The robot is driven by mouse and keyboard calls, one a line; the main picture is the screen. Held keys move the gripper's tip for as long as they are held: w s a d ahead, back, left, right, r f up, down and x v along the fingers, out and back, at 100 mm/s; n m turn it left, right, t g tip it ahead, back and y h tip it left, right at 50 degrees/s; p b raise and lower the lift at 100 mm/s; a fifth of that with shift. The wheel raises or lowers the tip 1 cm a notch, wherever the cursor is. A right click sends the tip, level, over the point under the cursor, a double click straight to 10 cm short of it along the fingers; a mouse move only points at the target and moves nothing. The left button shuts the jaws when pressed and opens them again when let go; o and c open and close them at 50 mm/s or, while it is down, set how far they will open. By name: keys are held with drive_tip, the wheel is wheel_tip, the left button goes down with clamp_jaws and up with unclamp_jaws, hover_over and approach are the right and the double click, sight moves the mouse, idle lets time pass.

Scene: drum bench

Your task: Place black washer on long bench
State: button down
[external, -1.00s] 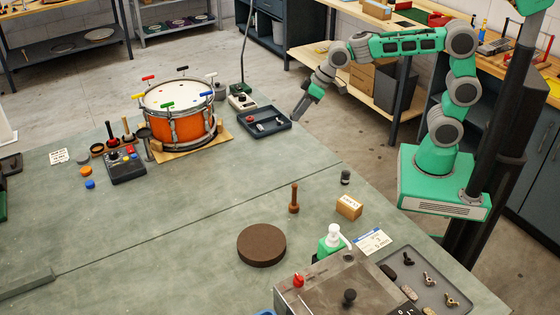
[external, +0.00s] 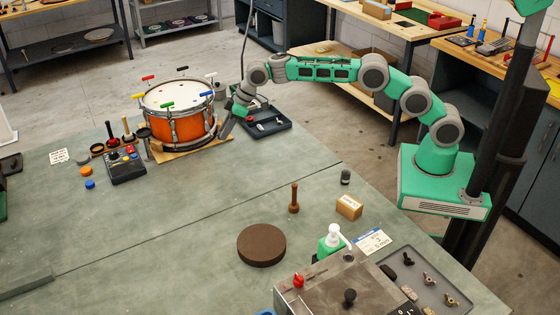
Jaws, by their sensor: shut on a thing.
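The long bench (external: 190,225) looks to be the wide grey-green table that fills the foreground; a seam runs across its top. My gripper (external: 223,136) points downward just right of the orange drum (external: 182,128), over or near the right end of its wooden base. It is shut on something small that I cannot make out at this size. I cannot pick out the black washer for certain in this view. Whether the fingertips touch the bench or hang above it is also unclear.
A dark tray (external: 277,122) with small parts is right of my gripper. A control box (external: 125,167) and colored knobs are left of the drum. A brown round pad (external: 261,245), wooden peg (external: 294,198) and small box (external: 349,207) stand nearer. The bench's middle is clear.

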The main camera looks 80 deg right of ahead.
sight(212, 156)
drive_tip(key=x, duration=0.2)
drive_tip(key=w+p+x, duration=0.1)
drive_tip(key=x, duration=0.1)
drive_tip(key=shift+w+d+f+p, duration=0.1)
drive_tip(key=shift+w+d+p, duration=0.05)
drive_tip(key=shift+p, duration=0.15)
drive_tip(key=shift+p+x, duration=0.45)
drive_tip(key=shift+x, duration=0.35)
wheel_tip(212, 156, down, 3)
drive_tip(key=shift+d+f, duration=0.1)
